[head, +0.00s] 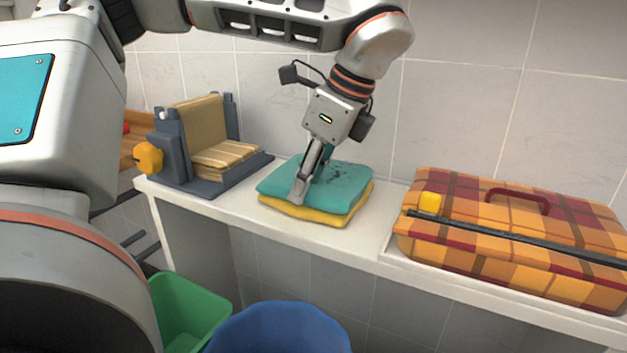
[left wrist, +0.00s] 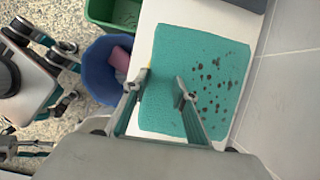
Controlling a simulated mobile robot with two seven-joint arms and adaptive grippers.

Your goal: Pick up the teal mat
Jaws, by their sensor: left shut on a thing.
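The teal mat (head: 340,185) lies folded flat on top of a yellow mat (head: 335,216) on the white shelf. Dark specks mark its top, and they also show on the teal mat in the left wrist view (left wrist: 205,60). My left gripper (head: 308,185) points down at the front left part of the teal mat and is shut on it. In the left wrist view the two fingertips (left wrist: 162,80) stand with teal cloth between them. The exact grip under the fingers is hidden.
A grey stand with tan striped cloth (head: 220,155) and a yellow knob stands to the left. A plaid case (head: 520,235) with a dark strap lies to the right. A green bin (head: 185,310) and a blue bucket (head: 280,330) stand below the shelf (head: 350,250). A tiled wall is behind.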

